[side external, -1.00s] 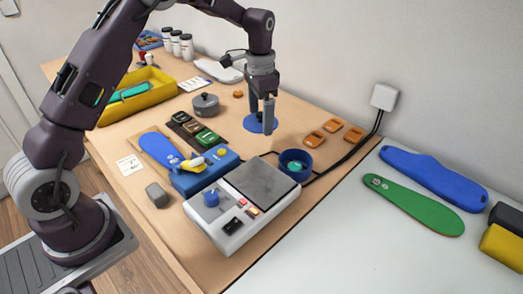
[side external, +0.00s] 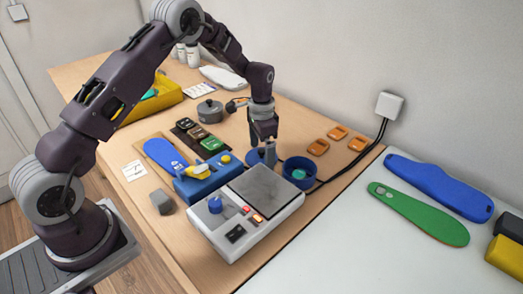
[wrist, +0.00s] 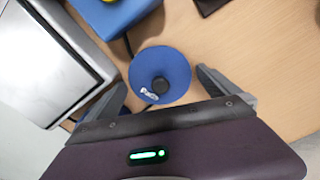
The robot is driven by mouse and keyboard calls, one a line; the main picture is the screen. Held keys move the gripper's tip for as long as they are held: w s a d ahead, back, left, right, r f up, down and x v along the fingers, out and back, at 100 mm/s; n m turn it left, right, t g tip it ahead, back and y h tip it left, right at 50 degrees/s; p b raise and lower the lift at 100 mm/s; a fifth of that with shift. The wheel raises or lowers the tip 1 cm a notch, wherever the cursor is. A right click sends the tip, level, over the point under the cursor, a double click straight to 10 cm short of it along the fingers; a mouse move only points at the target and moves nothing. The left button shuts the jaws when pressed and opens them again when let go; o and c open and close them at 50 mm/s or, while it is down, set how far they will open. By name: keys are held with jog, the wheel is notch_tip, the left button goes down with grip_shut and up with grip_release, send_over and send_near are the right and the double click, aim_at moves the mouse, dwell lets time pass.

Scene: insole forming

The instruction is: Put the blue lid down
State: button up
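The blue lid (wrist: 148,62), a round disc with a dark knob, shows whole in the wrist view between my fingers. In the side view the blue lid (side external: 255,157) is partly hidden by my gripper, left of the open blue cup (side external: 297,171). It looks level and appears to lie on the wooden table, though contact is not clear. My gripper (side external: 264,145) is low over it. In the wrist view my gripper (wrist: 160,92) is open, its fingers wide apart on either side of the knob and not touching it.
A grey-topped white machine (side external: 245,215) and a blue block (side external: 205,178) stand close on the left. The cup holds something teal. Orange pieces (side external: 338,133) lie behind right. A grey lidded pot (side external: 210,110) stands farther back. Bare table (wrist: 235,50) shows right of the lid.

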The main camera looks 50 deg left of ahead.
notch_tip(320, 180, up, 12)
notch_tip(320, 180, up, 8)
jog(key=n+t, duration=0.1)
send_over(261, 150)
jog(key=s+d, duration=0.2)
jog(key=s, duration=0.3)
jog(key=s+d+r+n+t, duration=0.15)
jog(key=s+d+r, duration=0.25)
jog(key=s+r, duration=0.5)
jog(key=s+d+f+n+t, duration=0.1)
jog(key=s, duration=0.8)
jog(key=s+d+f+n+t, duration=0.1)
jog(key=s+t, duration=0.1)
jog(key=s, duration=0.8)
jog(key=shift+f, duration=0.3)
